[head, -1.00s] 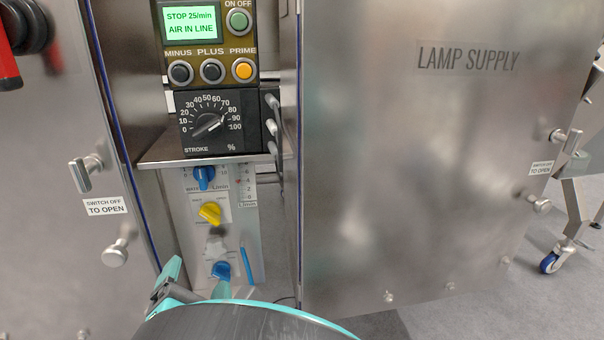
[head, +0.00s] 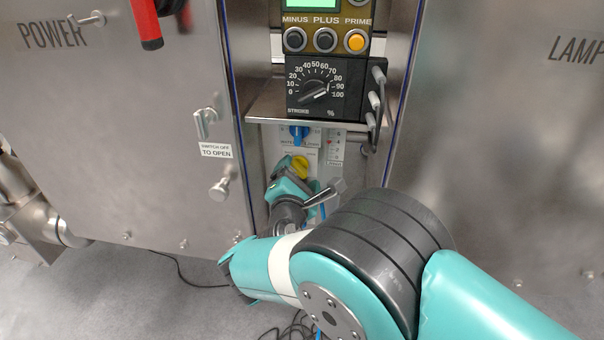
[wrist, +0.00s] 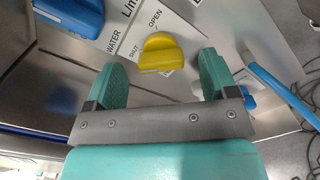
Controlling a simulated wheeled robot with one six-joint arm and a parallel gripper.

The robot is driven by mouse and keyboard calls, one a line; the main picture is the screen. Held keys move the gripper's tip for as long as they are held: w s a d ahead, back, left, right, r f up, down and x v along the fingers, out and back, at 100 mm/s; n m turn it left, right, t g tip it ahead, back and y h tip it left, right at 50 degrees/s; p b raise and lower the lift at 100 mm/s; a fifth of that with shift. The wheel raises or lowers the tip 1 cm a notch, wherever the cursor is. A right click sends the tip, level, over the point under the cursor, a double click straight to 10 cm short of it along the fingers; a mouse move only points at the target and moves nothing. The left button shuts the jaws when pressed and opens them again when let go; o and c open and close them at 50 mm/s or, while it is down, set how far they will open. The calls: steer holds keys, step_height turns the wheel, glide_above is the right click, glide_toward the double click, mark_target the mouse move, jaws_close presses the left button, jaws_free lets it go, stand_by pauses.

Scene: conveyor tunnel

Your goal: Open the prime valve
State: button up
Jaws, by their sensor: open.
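A yellow valve knob (head: 300,166) sits on the pale panel below the stroke dial. In the wrist view the yellow knob (wrist: 160,54) has SHUT and OPEN printed beside it; I cannot read its name label. My gripper (head: 298,184) is just below the knob in the head view. In the wrist view my gripper (wrist: 162,62) is open and empty, with one finger on each side of the knob's near end. The knob's far part lies beyond the fingertips. I see no clear contact. The lower part of the panel is hidden by my arm in the head view.
A blue knob (head: 299,132) is above the yellow one, under the shelf. A blue rod or tube (wrist: 281,92) runs right of my gripper. The stroke dial box (head: 323,88) overhangs the panel. Steel cabinet doors (head: 135,125) stand close on both sides of the recess.

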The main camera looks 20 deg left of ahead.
steer(key=shift+x, duration=1)
steer(key=shift+c, duration=0.3)
steer(key=c, duration=0.9)
